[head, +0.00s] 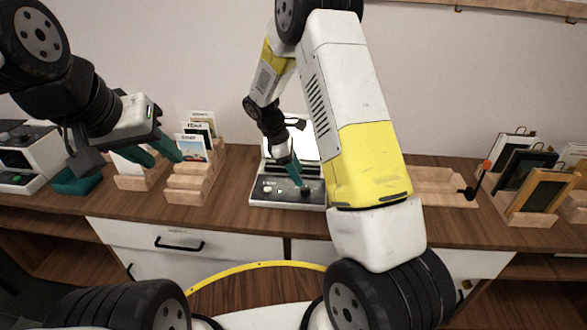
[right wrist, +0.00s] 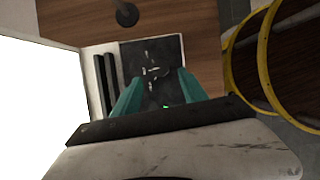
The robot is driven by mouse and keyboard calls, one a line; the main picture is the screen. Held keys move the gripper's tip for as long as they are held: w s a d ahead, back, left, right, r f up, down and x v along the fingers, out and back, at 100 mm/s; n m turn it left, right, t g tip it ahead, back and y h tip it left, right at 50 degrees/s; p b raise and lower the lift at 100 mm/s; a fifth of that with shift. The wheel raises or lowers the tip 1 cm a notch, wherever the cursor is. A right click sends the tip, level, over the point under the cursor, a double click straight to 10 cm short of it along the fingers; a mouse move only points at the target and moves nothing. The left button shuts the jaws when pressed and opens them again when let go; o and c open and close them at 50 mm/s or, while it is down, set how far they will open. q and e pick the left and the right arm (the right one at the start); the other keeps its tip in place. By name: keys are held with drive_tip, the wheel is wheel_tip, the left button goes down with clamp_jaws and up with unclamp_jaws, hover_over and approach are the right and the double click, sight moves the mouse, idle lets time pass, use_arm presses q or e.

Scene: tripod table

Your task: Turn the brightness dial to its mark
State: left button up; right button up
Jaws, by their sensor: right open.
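The device (head: 262,199) stands on the table, with a dark control panel at its front and a pale upright screen behind. A small dark dial (head: 305,190) shows at the panel's right. In the right wrist view the dark panel (right wrist: 135,62) lies beyond the fingers; its dial and mark are too dark to make out. My right gripper (head: 292,172) is above the panel; in its wrist view the teal fingers (right wrist: 158,92) are apart with nothing between them. My left gripper (head: 158,154) is open and empty before the card racks at left.
Wooden card racks (head: 188,188) stand left of the device. A wooden tray (head: 440,181) and a black lever with an orange tip (head: 472,191) are to its right, with framed pictures (head: 541,190) beyond. My right arm hides part of the table.

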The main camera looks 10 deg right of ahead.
sight(305, 188)
drive_tip(key=x, duration=0.6)
clamp_jaws()
